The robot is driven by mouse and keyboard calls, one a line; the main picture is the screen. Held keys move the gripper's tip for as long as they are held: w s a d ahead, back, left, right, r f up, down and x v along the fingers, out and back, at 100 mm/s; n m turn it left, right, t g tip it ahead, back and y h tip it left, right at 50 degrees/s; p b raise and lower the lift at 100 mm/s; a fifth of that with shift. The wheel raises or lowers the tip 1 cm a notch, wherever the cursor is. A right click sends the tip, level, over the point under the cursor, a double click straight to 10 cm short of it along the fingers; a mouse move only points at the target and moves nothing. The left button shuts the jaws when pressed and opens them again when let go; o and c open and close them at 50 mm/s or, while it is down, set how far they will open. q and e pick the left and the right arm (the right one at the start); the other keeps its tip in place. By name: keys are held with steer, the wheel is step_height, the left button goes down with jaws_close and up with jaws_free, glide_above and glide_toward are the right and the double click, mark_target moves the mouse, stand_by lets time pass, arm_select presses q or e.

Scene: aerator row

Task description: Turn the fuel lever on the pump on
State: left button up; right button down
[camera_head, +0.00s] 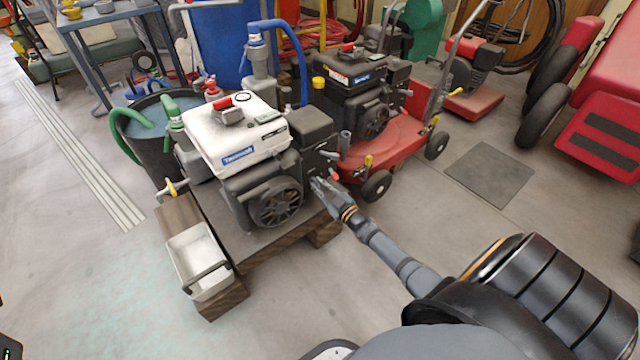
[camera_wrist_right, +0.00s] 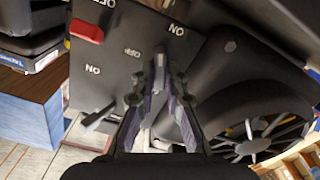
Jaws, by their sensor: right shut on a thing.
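The pump (camera_head: 235,140), with a white tank top and a dark engine, stands on a board with wooden blocks. My right gripper (camera_head: 318,186) is at the engine's right-hand side. In the right wrist view, the dark control panel (camera_wrist_right: 125,60) carries ON and OFF labels, a red switch (camera_wrist_right: 86,31) and a grey lever (camera_wrist_right: 160,62). My right gripper (camera_wrist_right: 158,90) is shut on this grey lever, which stands up between its fingers. Neither lever's name can be read. My left gripper is not in view.
A red machine with a dark engine (camera_head: 360,85) stands close behind the pump. A white tray (camera_head: 200,262) sits in front of the pump. A black bucket of water (camera_head: 150,135) with a green hose stands to the left. The floor at the right front is clear.

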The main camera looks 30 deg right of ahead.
steer(key=shift+m+p, duration=0.65)
steer(key=shift+m, duration=1.55)
steer(key=shift+f, duration=0.1)
steer(key=c, duration=1.4)
jaws_free()
steer(key=s, duration=0.8)
steer(key=s+d, duration=0.1)
steer(key=s, duration=0.3)
